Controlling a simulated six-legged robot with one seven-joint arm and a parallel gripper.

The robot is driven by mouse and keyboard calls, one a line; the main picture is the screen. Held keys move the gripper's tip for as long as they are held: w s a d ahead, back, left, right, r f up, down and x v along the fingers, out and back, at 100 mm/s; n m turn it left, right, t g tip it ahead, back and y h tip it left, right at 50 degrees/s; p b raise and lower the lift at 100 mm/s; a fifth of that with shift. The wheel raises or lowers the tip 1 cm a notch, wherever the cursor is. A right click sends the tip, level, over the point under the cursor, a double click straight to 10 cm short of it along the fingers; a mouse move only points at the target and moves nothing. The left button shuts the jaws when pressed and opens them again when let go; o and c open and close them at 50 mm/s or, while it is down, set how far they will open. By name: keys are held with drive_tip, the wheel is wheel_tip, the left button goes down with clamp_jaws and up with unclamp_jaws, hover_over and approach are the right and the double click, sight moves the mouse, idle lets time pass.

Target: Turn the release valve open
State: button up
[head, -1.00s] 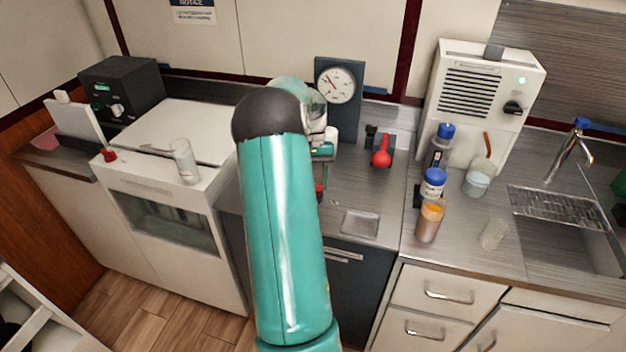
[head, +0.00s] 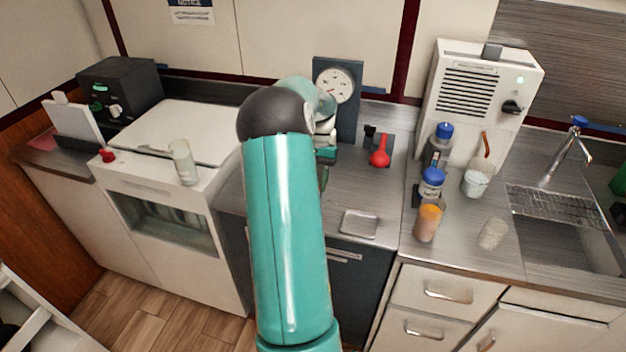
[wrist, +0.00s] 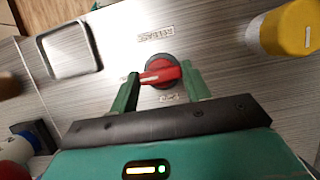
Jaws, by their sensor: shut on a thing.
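The release valve is a red knob (wrist: 159,73) on a dark round base, set in the brushed metal counter. Lettering is printed on the counter beside it in the wrist view. My gripper (wrist: 161,76) is shut on the knob, with one green finger on each side of it. The red handle sits slanted across the base. In the head view my gripper (head: 323,183) is low over the counter, mostly behind my arm, and the knob is hidden there.
A round gauge (head: 334,85) stands on a dark panel behind my gripper. A red bulb-shaped item (head: 380,158) is to its right, and a shallow metal tray (head: 360,223) lies in front. A yellow cylinder (wrist: 287,31) is close by in the wrist view. Bottles and cups stand farther right.

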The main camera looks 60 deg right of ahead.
drive_tip(key=shift+c, duration=0.2)
drive_tip(key=o, duration=1)
drive_tip(key=v, duration=1.3)
drive_tip(key=shift+d+r, duration=0.2)
drive_tip(key=shift+r, duration=0.2)
